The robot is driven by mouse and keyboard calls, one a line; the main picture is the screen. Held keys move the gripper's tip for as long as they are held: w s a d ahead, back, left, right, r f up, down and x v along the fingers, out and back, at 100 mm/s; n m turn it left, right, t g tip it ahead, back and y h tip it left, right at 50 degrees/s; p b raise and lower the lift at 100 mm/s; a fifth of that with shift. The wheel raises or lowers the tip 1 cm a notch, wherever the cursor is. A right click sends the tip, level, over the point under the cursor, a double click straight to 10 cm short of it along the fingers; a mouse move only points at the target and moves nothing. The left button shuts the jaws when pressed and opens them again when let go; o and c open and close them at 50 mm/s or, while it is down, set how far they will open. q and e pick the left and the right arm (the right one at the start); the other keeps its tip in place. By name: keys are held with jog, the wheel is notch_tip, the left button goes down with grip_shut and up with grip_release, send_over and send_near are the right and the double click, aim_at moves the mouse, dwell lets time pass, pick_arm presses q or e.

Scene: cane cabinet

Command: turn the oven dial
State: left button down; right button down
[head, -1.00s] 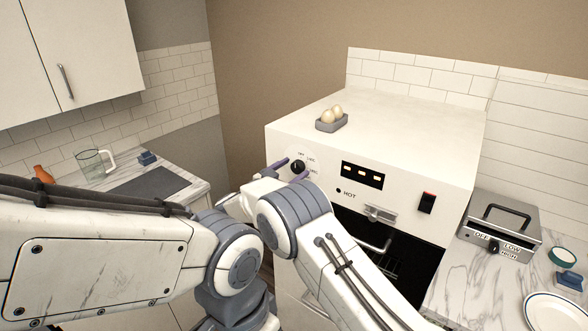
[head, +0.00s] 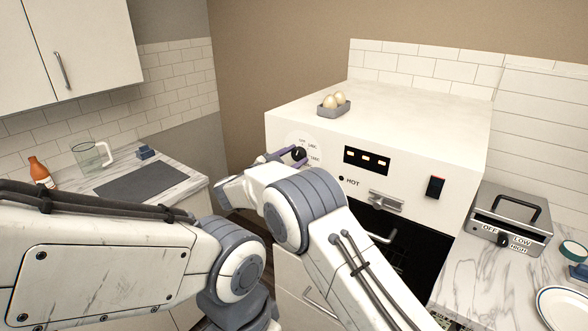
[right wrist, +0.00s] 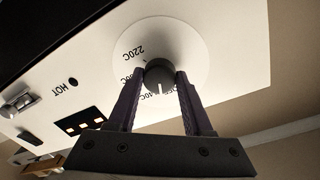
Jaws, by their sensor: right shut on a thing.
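The oven dial (head: 299,154) is a dark round knob on a white disc with temperature labels, at the left of the oven's white front panel (head: 405,172). In the right wrist view the dial (right wrist: 158,74) appears upside down, and its white mark points down towards a partly hidden label that seems to read 140C. My right gripper (head: 288,154) is at the dial. In the right wrist view its two dark fingers (right wrist: 158,78) are closed against opposite sides of the knob. My left arm comes in from the left, but its gripper is not in view.
A grey tray with eggs (head: 334,105) sits on the oven top. A red-lit switch (head: 436,187) and a metal latch (head: 386,201) are further right on the panel. A grey appliance (head: 510,218) stands on the right counter. A jug (head: 90,156) and bottle (head: 41,172) stand left.

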jog(key=m+b, duration=0.3)
jog(key=b, duration=0.2)
jog(key=m+b, duration=0.4)
jog(key=b, duration=0.1)
jog(key=m+b, duration=0.4)
jog(key=b, duration=0.1)
jog(key=shift+s+f+y, duration=0.1)
jog(key=shift+f+y, duration=0.2)
jog(key=shift+f, duration=0.05)
jog(key=shift+r+m+b, duration=0.15)
jog(key=shift+m+b, duration=1.55)
jog(key=shift+m, duration=0.5)
jog(key=shift+c, duration=1.6)
grip_release()
jog(key=shift+r, duration=0.1)
jog(key=b+v, duration=0.2)
jog(key=v, duration=0.8)
jog(key=shift+s, duration=0.25)
